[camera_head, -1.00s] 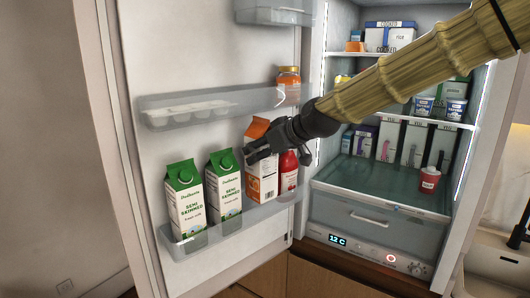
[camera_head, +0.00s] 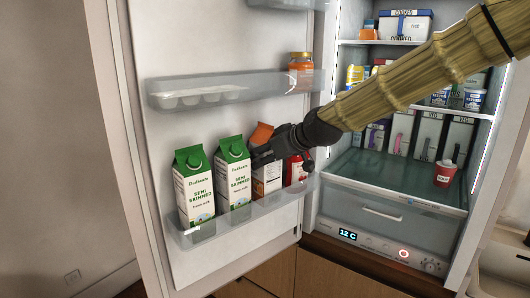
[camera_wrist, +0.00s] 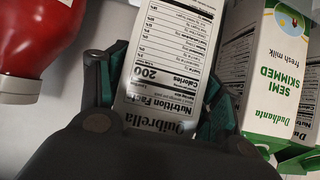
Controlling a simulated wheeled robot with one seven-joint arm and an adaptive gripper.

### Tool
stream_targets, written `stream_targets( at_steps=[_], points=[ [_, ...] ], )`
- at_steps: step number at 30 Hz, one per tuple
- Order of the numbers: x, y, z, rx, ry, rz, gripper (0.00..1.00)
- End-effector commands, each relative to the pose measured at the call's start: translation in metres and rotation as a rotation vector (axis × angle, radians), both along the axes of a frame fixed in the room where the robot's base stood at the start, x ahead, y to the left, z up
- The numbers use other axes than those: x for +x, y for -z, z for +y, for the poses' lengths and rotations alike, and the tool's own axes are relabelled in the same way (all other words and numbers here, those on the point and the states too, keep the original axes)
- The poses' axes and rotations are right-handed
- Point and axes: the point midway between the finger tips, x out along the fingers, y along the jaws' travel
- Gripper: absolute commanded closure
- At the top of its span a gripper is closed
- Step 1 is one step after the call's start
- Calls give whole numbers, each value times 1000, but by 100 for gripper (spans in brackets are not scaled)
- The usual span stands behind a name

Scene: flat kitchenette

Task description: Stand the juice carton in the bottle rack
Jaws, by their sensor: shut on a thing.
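The juice carton (camera_head: 266,178), white with an orange top, is upright in the bottle rack (camera_head: 282,207) low on the open fridge door. It is between a green-topped milk carton (camera_head: 234,175) and a red bottle (camera_head: 296,170). My gripper (camera_head: 264,155) is shut on the juice carton's upper part, and the wrist view shows a finger on either side of its nutrition panel (camera_wrist: 165,50). The carton's lower end is behind the rack's clear front, and I cannot tell whether it touches the rack floor.
Another milk carton (camera_head: 194,190) stands at the rack's left end.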

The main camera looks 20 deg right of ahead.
Motion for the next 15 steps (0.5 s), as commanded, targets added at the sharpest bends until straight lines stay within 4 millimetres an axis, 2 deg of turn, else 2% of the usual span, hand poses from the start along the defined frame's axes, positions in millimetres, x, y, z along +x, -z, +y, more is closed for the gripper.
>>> stream_targets(
  at_steps=[3,15],
  points=[
    [0,9,-3,0,7,-3,99],
    [0,12,-5,0,9,-3,99]
  ],
)
